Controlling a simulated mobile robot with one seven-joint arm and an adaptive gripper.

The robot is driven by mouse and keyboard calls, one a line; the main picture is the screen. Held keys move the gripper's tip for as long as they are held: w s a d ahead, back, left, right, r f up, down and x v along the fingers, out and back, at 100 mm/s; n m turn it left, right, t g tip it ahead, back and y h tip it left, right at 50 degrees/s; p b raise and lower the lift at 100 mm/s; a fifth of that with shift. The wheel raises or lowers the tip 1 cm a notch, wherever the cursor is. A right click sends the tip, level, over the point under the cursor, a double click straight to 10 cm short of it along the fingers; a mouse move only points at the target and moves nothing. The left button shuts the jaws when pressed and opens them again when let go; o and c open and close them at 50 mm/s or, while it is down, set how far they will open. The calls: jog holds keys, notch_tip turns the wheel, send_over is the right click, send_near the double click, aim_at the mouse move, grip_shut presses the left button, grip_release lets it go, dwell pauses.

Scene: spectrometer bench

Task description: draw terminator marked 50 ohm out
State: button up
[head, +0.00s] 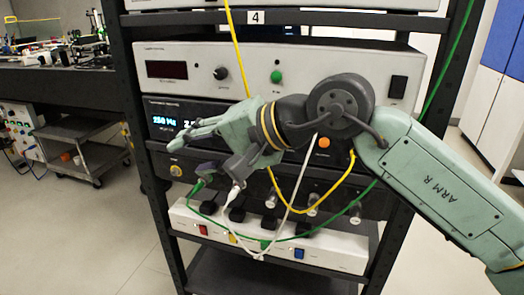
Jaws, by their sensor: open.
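My gripper (184,166) is open and appears empty in front of the rack, pointing left, with its fingers spread. Behind and below it is a dark panel (375,205) with several small silver cylindrical fittings. One silver fitting (271,201) is right of my gripper, another (313,204) is farther right, and a third (355,212) is near the panel's right end. These may be terminators, but no 50 ohm marking can be read. My gripper and arm hide part of this panel and the display unit above it. I cannot tell whether a finger touches anything.
A white power strip (340,256) with dark plugs sits below the panel. Yellow (343,182), green (205,209) and white (301,178) cables hang across the rack front near my gripper. Dark rack posts (146,150) stand at the sides. Open floor lies left, with a cart (105,160) beyond.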

jog(key=w+d+f+t+h+p, duration=0.25)
jog(key=d+h, duration=0.25)
jog(key=d, duration=0.8)
jog(key=m+g+h+p, duration=0.2)
jog(key=h, duration=0.3)
send_near(358, 216)
jog(key=x, duration=0.9)
jog(key=shift+s, duration=0.1)
jog(key=shift+c, duration=0.2)
grip_shut()
